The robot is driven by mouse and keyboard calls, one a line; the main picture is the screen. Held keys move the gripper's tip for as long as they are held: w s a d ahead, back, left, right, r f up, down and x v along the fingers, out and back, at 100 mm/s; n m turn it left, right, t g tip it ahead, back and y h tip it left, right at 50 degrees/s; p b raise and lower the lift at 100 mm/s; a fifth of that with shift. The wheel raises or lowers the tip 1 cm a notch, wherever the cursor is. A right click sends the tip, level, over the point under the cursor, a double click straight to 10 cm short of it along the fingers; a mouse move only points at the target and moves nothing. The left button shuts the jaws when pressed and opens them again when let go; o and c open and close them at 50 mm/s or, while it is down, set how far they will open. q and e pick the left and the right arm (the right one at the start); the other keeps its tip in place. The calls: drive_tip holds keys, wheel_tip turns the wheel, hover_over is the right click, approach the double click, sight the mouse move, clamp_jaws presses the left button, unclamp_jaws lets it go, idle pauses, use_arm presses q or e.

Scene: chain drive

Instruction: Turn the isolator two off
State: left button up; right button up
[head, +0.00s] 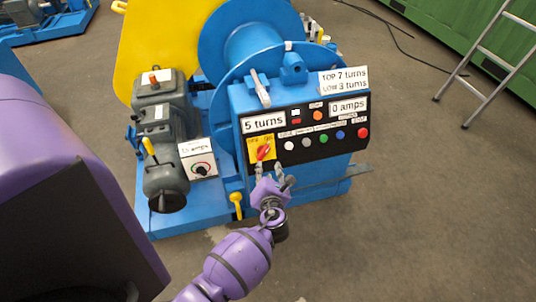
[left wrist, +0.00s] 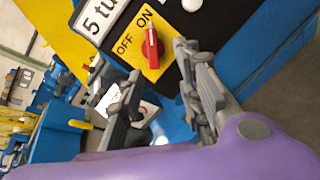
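The isolator is a red rotary handle (head: 263,152) on a yellow plate marked OFF and ON, at the left end of the black control panel (head: 313,137). In the left wrist view the red handle (left wrist: 152,48) shows close up, with its upper end toward the ON mark. My left gripper (head: 268,166) is just below and in front of the plate. In the left wrist view its two fingers (left wrist: 157,60) are apart, with nothing between them, below the handle on either side; they appear not to touch it. My right gripper is not in view.
The panel has several coloured buttons, with a red one (head: 363,132) at right. A white box with a dial (head: 199,160) and a grey motor (head: 161,120) stand to the left. A yellow lever (head: 236,203) hangs below. Floor at right is clear; a ladder (head: 490,65) stands beyond.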

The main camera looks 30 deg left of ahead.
sight(265, 152)
use_arm(q)
drive_tip(key=shift+m+y, duration=0.3)
drive_tip(key=shift+m, duration=0.4)
drive_tip(key=x, duration=0.2)
drive_tip(key=r+x, duration=0.1)
drive_tip(key=x, duration=0.2)
drive_tip(key=b+x, duration=0.1)
drive_tip(key=x, duration=0.2)
drive_tip(key=shift+w+r, duration=0.25)
drive_tip(key=shift+w, duration=0.3)
drive_tip(key=shift+a, duration=0.1)
drive_tip(key=c, duration=0.8)
clamp_jaws()
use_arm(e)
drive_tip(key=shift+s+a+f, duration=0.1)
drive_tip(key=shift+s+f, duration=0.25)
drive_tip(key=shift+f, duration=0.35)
